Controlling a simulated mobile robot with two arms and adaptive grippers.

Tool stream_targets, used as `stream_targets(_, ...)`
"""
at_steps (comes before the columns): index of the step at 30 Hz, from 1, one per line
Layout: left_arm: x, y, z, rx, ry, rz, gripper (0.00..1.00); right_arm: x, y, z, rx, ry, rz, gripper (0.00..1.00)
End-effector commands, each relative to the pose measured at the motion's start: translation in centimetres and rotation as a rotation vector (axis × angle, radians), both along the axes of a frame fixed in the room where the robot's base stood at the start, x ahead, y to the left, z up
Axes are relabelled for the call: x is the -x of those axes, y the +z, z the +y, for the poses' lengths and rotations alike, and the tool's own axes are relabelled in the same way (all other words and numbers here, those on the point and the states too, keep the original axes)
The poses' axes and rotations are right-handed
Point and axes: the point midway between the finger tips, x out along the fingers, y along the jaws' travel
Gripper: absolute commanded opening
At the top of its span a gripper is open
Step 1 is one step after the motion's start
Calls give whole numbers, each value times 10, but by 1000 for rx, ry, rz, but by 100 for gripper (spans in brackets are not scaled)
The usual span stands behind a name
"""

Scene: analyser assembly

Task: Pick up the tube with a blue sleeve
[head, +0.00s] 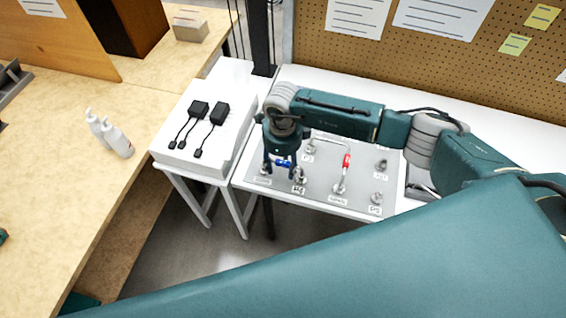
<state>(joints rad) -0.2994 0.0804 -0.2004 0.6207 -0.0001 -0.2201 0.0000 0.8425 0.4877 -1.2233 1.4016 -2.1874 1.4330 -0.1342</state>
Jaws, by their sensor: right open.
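The tube's blue sleeve (284,164) shows low over the left part of a grey panel (318,196). My right gripper (282,170) points down over it, with one finger on each side of the sleeve. The fingers are open, and I cannot tell whether either touches it. The gripper hides most of this tube. A second tube, with a red sleeve (347,162), stands to the right on the same panel and is clear of the gripper. My left gripper is out of view.
Several metal fittings with labels, such as one at the panel's right (376,198), stand on the panel. A white box with black adapters (219,113) is to the left. A pegboard (440,60) closes off the back.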

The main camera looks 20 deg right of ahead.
Motion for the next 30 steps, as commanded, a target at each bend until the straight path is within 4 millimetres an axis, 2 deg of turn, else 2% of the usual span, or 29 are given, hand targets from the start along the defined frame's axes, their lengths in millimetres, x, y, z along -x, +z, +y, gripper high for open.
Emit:
stream_targets(1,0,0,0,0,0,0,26,0,0,0,0,0,0,42)
stream_targets(7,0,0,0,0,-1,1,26,0,0,0,0,-1,0,2)
stream_targets(8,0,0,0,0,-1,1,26,0,0,0,0,-1,0,0)
stream_targets(17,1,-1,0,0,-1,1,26,-1,2,0,0,-1,-1,0)
stream_targets(22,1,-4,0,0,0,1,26,-2,12,-1,-1,-2,-3,0)
stream_targets(26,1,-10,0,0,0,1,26,-2,32,0,-1,1,-6,0)
stream_targets(30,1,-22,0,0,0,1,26,-3,67,0,-1,1,-9,0)
